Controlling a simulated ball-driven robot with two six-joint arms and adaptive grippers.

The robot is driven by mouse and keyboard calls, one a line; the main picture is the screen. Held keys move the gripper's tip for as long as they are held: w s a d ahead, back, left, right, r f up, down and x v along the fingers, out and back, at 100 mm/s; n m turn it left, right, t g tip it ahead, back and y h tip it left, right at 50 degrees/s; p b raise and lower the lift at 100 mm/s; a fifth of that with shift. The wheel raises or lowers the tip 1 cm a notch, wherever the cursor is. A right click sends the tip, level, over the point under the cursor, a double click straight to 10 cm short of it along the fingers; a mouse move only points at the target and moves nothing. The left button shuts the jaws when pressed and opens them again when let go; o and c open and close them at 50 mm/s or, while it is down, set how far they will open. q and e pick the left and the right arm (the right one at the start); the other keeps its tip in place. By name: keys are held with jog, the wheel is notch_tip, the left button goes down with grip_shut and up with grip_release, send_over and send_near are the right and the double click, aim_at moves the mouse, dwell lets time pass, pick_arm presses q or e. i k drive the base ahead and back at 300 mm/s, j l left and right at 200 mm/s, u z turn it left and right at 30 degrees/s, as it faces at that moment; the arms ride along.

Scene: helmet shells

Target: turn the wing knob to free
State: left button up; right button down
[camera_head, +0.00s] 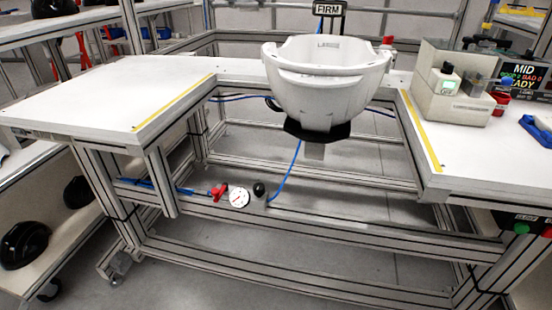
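No part labelled as a wing knob can be made out for certain. A small red piece (388,40) shows just right of the white helmet shell (325,85), partly hidden behind its rim. A red handle (218,191) sits on the lower frame rail beside a round white gauge (238,197). I cannot tell which of these, if either, is the wing knob. The shell sits open side up on a dark holder (318,130) in the bench gap. Neither of my grippers is in view.
White bench tops flank the gap at left (110,95) and right (480,150), edged with yellow strips. A grey test device (450,90) and a display (517,76) stand on the right top. Dark helmet shells (24,244) lie on a low shelf at left.

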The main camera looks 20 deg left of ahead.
aim_at(389, 40)
jog(key=l+u, duration=0.7)
jog(key=l, duration=0.25)
